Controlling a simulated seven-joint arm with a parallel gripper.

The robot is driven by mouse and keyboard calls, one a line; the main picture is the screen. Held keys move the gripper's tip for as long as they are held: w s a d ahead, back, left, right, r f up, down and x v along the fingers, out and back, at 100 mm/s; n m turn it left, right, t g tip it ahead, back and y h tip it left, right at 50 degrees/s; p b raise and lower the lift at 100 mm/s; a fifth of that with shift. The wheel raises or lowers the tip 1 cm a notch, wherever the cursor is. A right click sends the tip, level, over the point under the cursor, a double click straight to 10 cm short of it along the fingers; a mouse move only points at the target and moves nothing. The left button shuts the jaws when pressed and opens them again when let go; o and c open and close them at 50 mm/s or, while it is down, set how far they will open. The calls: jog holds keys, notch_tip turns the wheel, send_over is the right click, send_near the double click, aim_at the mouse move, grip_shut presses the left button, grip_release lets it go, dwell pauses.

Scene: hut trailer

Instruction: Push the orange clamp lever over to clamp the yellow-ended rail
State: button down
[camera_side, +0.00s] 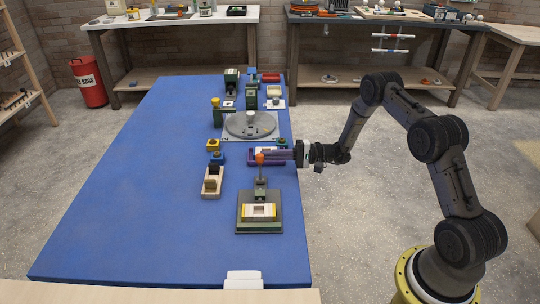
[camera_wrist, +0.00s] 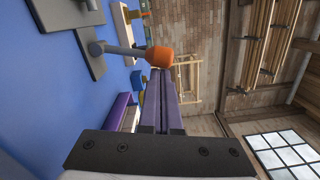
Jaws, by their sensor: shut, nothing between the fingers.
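The orange knob of the clamp lever (camera_side: 260,158) tops a grey rod that stands roughly upright behind the clamp in the side view. In the wrist view the orange knob (camera_wrist: 160,57) is just beyond my fingertips, its grey rod running left to a grey mount. The yellow-ended rail (camera_side: 258,211) lies in the clamp on a dark base plate (camera_side: 245,228). My gripper (camera_side: 268,155) reaches in from the right, its purple fingers together and empty; the fingertips (camera_wrist: 161,76) are right beside the knob. I cannot tell whether they touch it.
A round grey turntable (camera_side: 250,125) stands behind the lever. A wooden block holder (camera_side: 212,184) and blue and yellow blocks (camera_side: 215,157) are to the left. A purple-edged tray lies under my fingers. The blue tabletop (camera_side: 130,190) is clear at left and front.

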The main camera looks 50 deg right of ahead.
jog(key=n, duration=0.1)
jog(key=s+a+r+n, duration=0.1)
jog(key=shift+s+a+n, duration=0.15)
jog(key=shift+a+n, duration=0.05)
jog(key=shift+n, duration=0.2)
jog(key=n, duration=0.1)
jog(key=s+a+n, duration=0.1)
jog(key=shift+s+a+r+n, duration=0.15)
jog(key=shift+r+n, duration=0.05)
jog(key=shift+n, duration=0.1)
jog(key=shift+s+a+n, duration=0.5)
jog(key=shift+n, duration=0.5)
jog(key=shift+s+a+f, duration=0.1)
jog(key=shift+s+a, duration=0.25)
jog(key=shift+s, duration=0.15)
jog(key=v, duration=0.9)
jog(key=shift+s+d+r, duration=0.2)
jog(key=shift+s+d, duration=0.05)
jog(key=shift+d, duration=0.1)
